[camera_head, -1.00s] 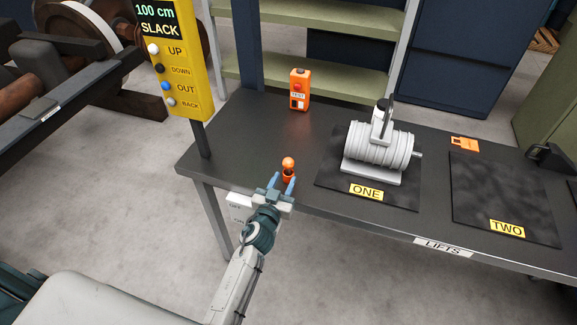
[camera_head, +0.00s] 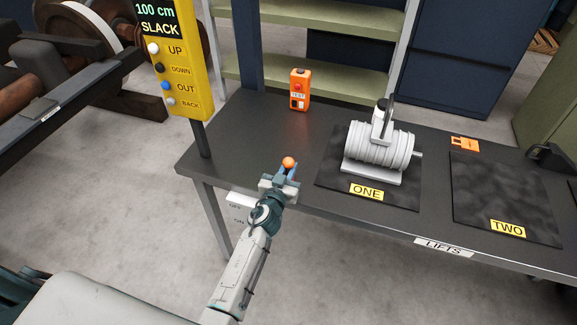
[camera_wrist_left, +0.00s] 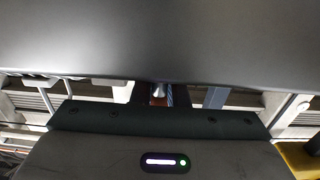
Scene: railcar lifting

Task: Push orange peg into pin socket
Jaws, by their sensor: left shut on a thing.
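The orange peg (camera_head: 288,162) has a round ball-like top and sits at the front edge of the dark bench, between the fingers of my left gripper (camera_head: 283,172). The gripper is shut on it. Most of the peg's body is hidden by the fingers and wrist. In the left wrist view a small piece of orange (camera_wrist_left: 168,101) shows between the fingers, and a large grey surface fills the top. I cannot make out the pin socket in either view. My right gripper is not in view.
The bench (camera_head: 240,130) carries an orange test box (camera_head: 299,90), and a grey ribbed winch (camera_head: 380,150) on the mat marked ONE. The mat marked TWO (camera_head: 500,195) is empty. A yellow control panel (camera_head: 176,60) reads 100 cm SLACK at the left.

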